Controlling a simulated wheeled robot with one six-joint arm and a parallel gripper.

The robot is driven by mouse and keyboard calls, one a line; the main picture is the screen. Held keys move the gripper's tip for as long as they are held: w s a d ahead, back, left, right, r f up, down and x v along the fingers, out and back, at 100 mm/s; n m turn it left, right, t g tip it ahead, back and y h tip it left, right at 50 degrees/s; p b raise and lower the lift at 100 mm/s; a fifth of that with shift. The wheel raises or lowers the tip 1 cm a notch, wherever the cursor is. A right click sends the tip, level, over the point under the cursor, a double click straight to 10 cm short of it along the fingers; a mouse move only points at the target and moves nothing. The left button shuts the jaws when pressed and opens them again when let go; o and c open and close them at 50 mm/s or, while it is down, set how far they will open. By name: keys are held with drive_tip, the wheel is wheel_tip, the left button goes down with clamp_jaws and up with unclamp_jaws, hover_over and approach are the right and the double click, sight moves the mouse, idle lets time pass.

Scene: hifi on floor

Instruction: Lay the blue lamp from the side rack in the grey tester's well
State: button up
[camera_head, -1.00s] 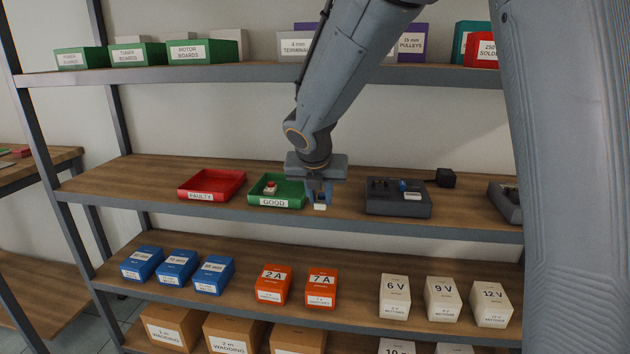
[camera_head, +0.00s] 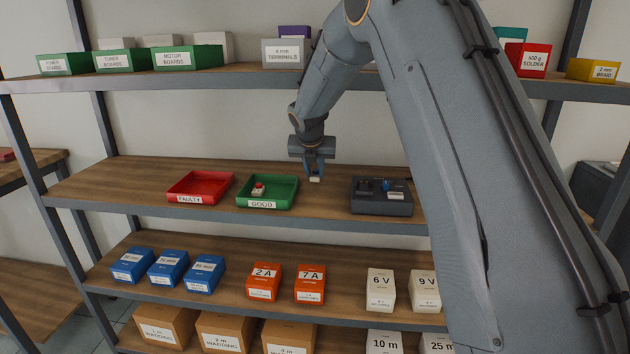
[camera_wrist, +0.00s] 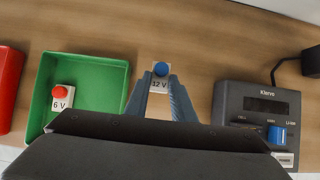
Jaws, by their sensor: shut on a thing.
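My gripper (camera_head: 315,172) is shut on a small white block with a blue dome, the blue lamp (camera_wrist: 161,69), labelled 12 V. In the wrist view it sits between the fingertips (camera_wrist: 160,88). In the head view the lamp's white part (camera_head: 315,179) shows below the fingers, over the middle shelf, between the green tray and the tester; any gap beneath is hard to judge. The grey tester (camera_head: 381,206) stands to the right, with a display and a blue part on top. It also shows in the wrist view (camera_wrist: 232,100). Its well cannot be made out clearly; a whitish piece shows near its front.
A green GOOD tray (camera_head: 285,200) holds a red-domed 6 V lamp (camera_head: 258,189). A red FAULTY tray (camera_head: 190,198) is farther left. A black adapter (camera_wrist: 311,62) with a cable lies behind the tester. The upper shelf (camera_head: 200,80) hangs above. Bare wood lies between tray and tester.

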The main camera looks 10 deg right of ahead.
sight(314, 180)
drive_tip(key=shift+f, duration=1.8)
drive_tip(key=shift+f, duration=0.1)
drive_tip(key=o, duration=1)
